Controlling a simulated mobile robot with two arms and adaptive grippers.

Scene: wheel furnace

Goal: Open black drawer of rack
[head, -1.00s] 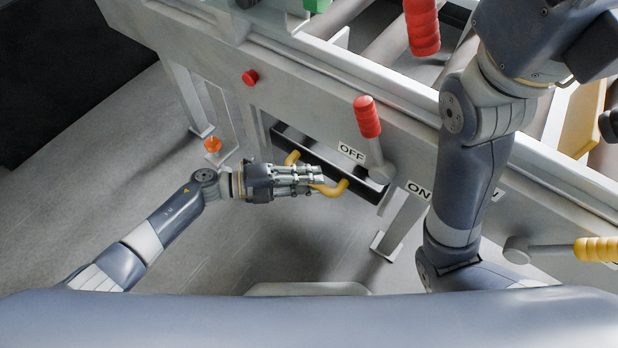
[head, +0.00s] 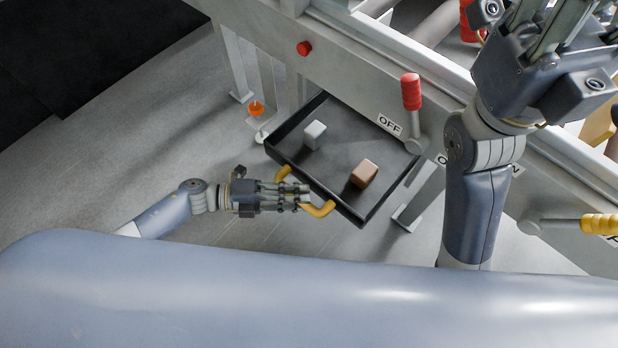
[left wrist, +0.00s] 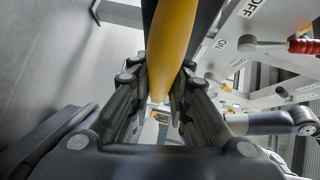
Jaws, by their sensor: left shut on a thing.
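The black drawer (head: 335,150) is pulled out from the grey rack (head: 350,75) in the head view, and its inside shows. A light grey cube (head: 315,134) and a brown cube (head: 364,174) lie in it. A yellow handle (head: 318,209) is on its front. My left gripper (head: 300,197) is shut on the handle, covering its middle. In the left wrist view the yellow handle (left wrist: 170,45) runs between the fingers. My right gripper (head: 545,40) is raised above the rack at the top right, its fingertips cut off by the frame edge.
A lever with a red grip (head: 411,92) stands by the OFF label, right of the drawer. A lever with a yellow grip (head: 600,224) is at the far right. A red button (head: 304,48) is on the rack front. Grey floor (head: 130,140) lies open at left.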

